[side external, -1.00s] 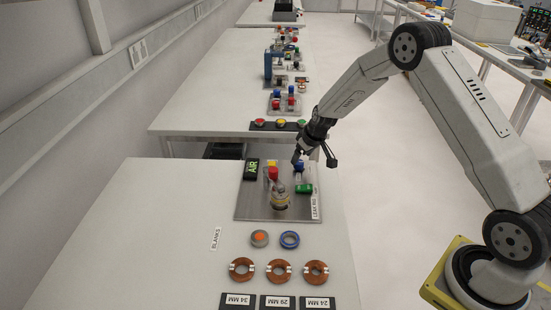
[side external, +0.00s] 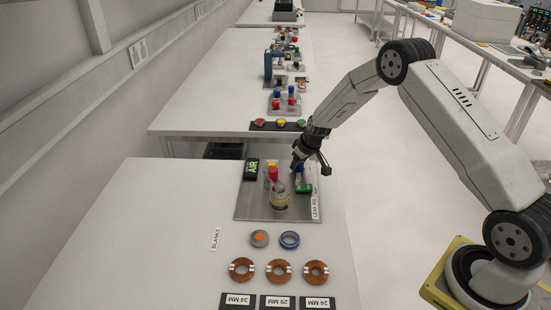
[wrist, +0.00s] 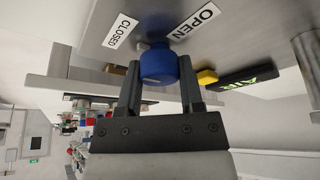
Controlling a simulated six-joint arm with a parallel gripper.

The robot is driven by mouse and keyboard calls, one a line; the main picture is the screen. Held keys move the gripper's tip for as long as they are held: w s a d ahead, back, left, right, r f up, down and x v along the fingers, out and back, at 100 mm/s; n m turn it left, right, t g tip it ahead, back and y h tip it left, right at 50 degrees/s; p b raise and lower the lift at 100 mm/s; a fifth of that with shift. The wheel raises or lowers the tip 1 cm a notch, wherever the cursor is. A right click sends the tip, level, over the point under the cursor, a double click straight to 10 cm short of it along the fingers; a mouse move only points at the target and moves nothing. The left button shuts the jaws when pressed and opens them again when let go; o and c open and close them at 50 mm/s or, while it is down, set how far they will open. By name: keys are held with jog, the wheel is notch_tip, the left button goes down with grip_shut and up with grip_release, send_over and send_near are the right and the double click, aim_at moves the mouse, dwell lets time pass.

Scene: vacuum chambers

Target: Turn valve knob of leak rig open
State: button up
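The blue valve knob (wrist: 160,66) sits on the grey plate of the leak rig (side external: 250,208). In the wrist view a CLOSED label (wrist: 120,31) is left of it and an OPEN label (wrist: 194,21) is right of it. My gripper (wrist: 160,72) has one finger on each side of the knob, very close to it. I cannot tell whether the fingers press on it. In the side view my gripper (side external: 298,167) is low over the right back of the plate and hides most of the knob. I see no clear pointer on the knob.
A red-topped part (side external: 272,173), a metal cylinder (side external: 280,201), a green part (side external: 304,188) and a lit AIR sign (side external: 251,169) stand close by on the plate. Copper rings (side external: 278,271) lie in front. The table's left side is clear.

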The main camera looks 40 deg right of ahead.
grip_shut()
jog(key=shift+m+h, duration=0.5)
jog(key=shift+m, duration=0.7)
jog(key=shift+m+g+h, duration=0.3)
jog(key=shift+m+h, duration=0.1)
jog(key=shift+m, duration=1.4)
jog(key=shift+m+g+h, duration=0.45)
jog(key=shift+m+h, duration=0.05)
jog(key=shift+m, duration=0.95)
jog(key=shift+m+g+h, duration=0.45)
jog(key=shift+m+h, duration=0.05)
jog(key=shift+m, duration=0.95)
jog(key=o, duration=0.7)
grip_release()
